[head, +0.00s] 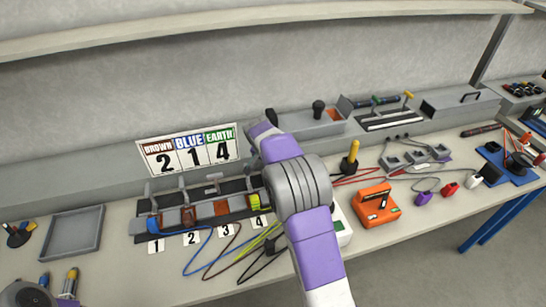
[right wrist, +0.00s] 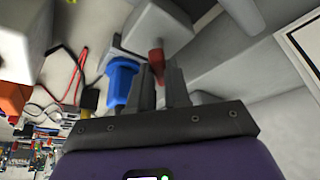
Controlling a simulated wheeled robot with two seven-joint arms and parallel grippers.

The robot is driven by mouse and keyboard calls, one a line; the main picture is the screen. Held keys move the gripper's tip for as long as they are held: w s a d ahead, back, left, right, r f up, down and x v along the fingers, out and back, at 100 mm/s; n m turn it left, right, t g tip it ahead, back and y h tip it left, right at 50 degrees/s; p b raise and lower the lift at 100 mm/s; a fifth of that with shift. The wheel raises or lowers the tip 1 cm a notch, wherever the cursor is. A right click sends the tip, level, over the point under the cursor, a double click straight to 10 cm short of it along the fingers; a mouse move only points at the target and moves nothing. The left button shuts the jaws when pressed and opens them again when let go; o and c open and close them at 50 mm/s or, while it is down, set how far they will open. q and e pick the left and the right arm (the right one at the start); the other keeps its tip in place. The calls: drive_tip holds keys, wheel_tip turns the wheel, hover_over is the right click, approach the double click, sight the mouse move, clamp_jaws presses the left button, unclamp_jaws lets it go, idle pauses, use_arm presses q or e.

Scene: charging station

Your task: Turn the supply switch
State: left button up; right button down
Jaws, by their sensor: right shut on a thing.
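My right gripper (right wrist: 160,88) is shut on a small red handle (right wrist: 157,60) in the right wrist view. The handle sits at a light grey box (right wrist: 157,25), which I take to be the supply switch. Its tip is partly hidden between the fingers. In the head view my right arm reaches over the bench to the back ledge. The purple gripper body (head: 261,131) shows there, but the handle is hidden or too small to tell.
A terminal block (head: 237,203) with wires and number cards lies left of my right arm. A sign (head: 188,151) reads brown 2, blue 1, earth 4. An orange tester (head: 375,203) stands to the right. A blue part (right wrist: 122,78) is beside the fingers.

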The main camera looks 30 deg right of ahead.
drive_tip(key=m+p, duration=0.1)
drive_tip(key=m, duration=0.1)
drive_tip(key=m+g+p, duration=0.1)
drive_tip(key=p, duration=0.1)
drive_tip(key=m+g+p, duration=0.1)
drive_tip(key=m+p, duration=0.1)
drive_tip(key=shift+w+r+m+h, duration=0.2)
drive_tip(key=shift+w+m+h, duration=0.1)
drive_tip(key=shift+h, duration=0.1)
drive_tip(key=shift+w+f+m+g+p, duration=0.15)
drive_tip(key=shift+m+g+p, duration=0.65)
drive_tip(key=shift+m+p, duration=0.95)
drive_tip(key=shift+m, duration=0.35)
drive_tip(key=c, duration=1.1)
unclamp_jaws()
drive_tip(key=shift+p+v, duration=0.35)
drive_tip(key=shift+v, duration=3.4)
